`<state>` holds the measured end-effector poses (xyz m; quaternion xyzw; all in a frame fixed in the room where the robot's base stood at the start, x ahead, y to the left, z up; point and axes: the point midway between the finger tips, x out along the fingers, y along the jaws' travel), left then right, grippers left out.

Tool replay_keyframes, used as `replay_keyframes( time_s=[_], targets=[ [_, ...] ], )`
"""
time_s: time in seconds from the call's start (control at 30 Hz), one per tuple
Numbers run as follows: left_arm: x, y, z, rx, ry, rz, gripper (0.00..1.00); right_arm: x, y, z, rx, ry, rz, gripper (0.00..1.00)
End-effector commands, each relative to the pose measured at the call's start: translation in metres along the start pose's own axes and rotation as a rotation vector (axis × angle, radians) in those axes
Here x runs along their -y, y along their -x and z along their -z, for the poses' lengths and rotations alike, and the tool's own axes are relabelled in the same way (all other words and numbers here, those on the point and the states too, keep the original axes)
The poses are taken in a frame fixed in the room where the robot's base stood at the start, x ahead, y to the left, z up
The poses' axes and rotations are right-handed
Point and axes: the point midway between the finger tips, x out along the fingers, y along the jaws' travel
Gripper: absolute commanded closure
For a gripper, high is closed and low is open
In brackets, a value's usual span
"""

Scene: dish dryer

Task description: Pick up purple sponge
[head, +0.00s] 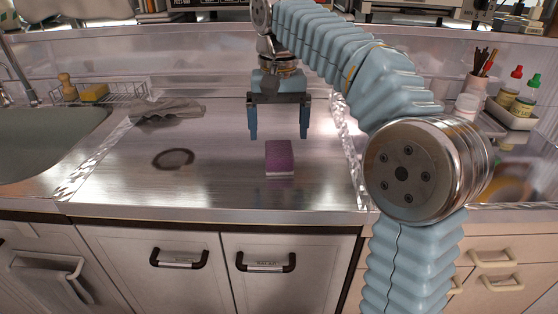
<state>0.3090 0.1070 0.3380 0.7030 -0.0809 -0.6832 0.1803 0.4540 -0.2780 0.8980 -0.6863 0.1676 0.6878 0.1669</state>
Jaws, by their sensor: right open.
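The purple sponge (280,156) lies on the steel counter (215,185), a little back from its front edge. It has a paler strip along its lower front side. My right gripper (278,136) is open with its two blue fingers pointing down. It is empty and hangs behind and above the sponge, with the fingers spread wider than the sponge. Its exact height over the counter is hard to tell. My left gripper is not in view.
A dark ring (173,158) and a grey cloth (167,108) lie left on the counter. The sink (45,140) and a wire rack with a yellow sponge (93,92) are at far left. Bottles (522,100) stand at right. The counter around the purple sponge is clear.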

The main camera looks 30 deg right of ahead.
Motion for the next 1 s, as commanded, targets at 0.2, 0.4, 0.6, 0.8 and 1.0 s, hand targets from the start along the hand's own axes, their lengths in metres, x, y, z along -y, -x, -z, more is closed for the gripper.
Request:
replay_keyframes(
  time_s=[0.2, 0.4, 0.6, 0.8, 1.0],
  targets=[
    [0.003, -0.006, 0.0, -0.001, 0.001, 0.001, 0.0, 0.0, -0.02, 0.0, 0.0, 0.002, 0.001, 0.08],
    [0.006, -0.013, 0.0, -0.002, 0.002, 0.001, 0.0, -0.001, -0.053, 0.001, 0.001, 0.002, 0.001, 0.08],
    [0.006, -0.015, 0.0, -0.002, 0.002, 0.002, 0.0, -0.001, -0.066, 0.001, -0.002, 0.001, 0.002, 0.08],
    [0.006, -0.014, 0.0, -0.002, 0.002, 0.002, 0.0, -0.001, -0.066, 0.001, -0.002, 0.001, 0.002, 0.13],
    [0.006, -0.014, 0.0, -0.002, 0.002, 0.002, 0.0, -0.001, -0.065, 0.001, -0.002, 0.001, 0.001, 0.44]
  ],
)
